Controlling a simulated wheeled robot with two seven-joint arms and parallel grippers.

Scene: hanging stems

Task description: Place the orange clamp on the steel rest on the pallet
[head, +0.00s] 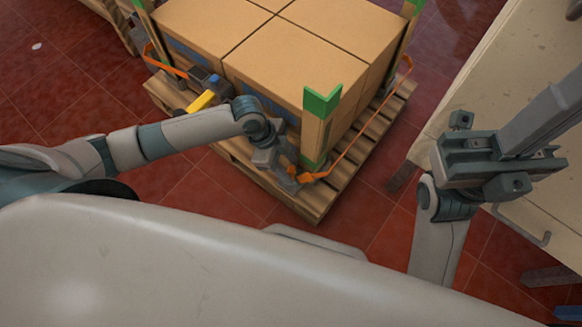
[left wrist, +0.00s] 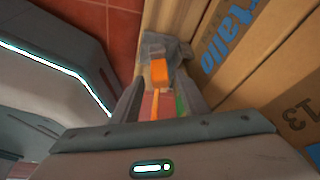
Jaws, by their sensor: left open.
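The orange clamp (left wrist: 158,72) shows as a small orange block in the left wrist view, with a thin orange band running from it toward me. In the head view the orange clamp (head: 307,177) is at the pallet's near corner. A grey metal piece (left wrist: 166,46), which looks like the steel rest, lies just beyond it; I cannot tell whether they touch. My left gripper (head: 287,178) is open at this corner. Its fingers (left wrist: 158,96) are on either side of the band, with the clamp ahead of them. My right gripper (head: 505,160) is far right; its jaw state is unclear.
The wooden pallet (head: 328,195) carries large cardboard boxes (head: 300,55) with green corner guards (head: 322,102). An orange strap (head: 365,122) slopes down the right side. A yellow-handled device (head: 202,101) sits at the left. A pale table (head: 480,70) stands right. Red floor (head: 60,95) is open at left.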

